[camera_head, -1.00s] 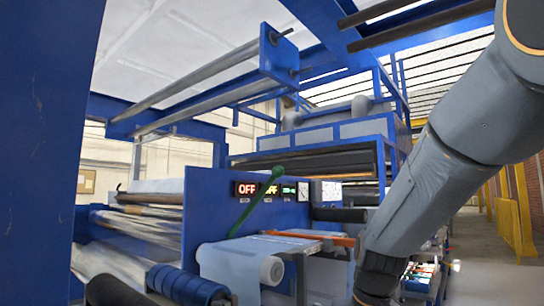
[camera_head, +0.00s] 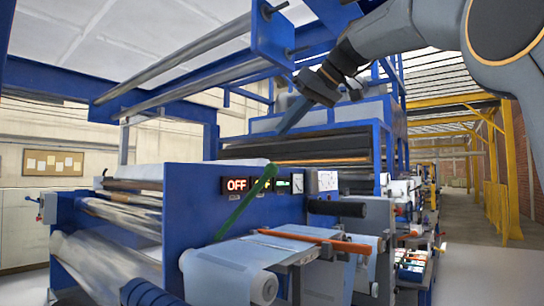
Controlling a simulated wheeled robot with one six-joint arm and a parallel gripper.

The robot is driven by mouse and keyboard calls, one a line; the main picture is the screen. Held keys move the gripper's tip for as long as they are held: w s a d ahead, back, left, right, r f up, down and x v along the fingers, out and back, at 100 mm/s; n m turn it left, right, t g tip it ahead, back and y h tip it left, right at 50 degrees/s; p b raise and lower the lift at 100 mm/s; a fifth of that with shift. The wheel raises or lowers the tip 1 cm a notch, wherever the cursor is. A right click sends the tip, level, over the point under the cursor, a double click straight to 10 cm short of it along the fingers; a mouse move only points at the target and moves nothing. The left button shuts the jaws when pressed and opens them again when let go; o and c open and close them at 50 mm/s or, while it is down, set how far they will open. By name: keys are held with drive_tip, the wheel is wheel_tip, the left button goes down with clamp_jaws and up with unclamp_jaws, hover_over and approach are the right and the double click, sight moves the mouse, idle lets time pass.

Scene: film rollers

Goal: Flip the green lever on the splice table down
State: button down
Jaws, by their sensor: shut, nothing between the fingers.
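The green lever (camera_head: 246,203) is on the blue side panel (camera_head: 195,200) beside the splice table (camera_head: 306,257). It slants upward to the right, with its rounded end raised in front of the display row. Its lower end is near the film roll. My gripper (camera_head: 284,130) reaches in from the upper right and points down to the left. In the picture it is above and slightly right of the lever's upper end, apart from it. It is shut and empty.
An orange bar (camera_head: 308,238) lies across the splice table. A film roll (camera_head: 262,288) is at its front. A red OFF display (camera_head: 236,185) and dials sit behind the lever. Long metal rollers (camera_head: 180,55) span overhead. An open aisle (camera_head: 462,225) runs along the right.

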drive_tip(key=shift+a, duration=0.2)
drive_tip(key=p+x, duration=0.3)
drive_tip(key=x, duration=0.6)
drive_tip(key=shift+a, duration=0.15)
drive_tip(key=shift+f, duration=0.4)
drive_tip(key=shift+s+d+f+p, duration=0.35)
drive_tip(key=shift+s+d+f, duration=0.15)
drive_tip(key=shift+s+d, duration=0.2)
drive_tip(key=shift+s+d+f, duration=0.3)
drive_tip(key=shift+s+f, duration=0.05)
drive_tip(key=shift+f, duration=0.1)
drive_tip(key=shift+f, duration=0.25)
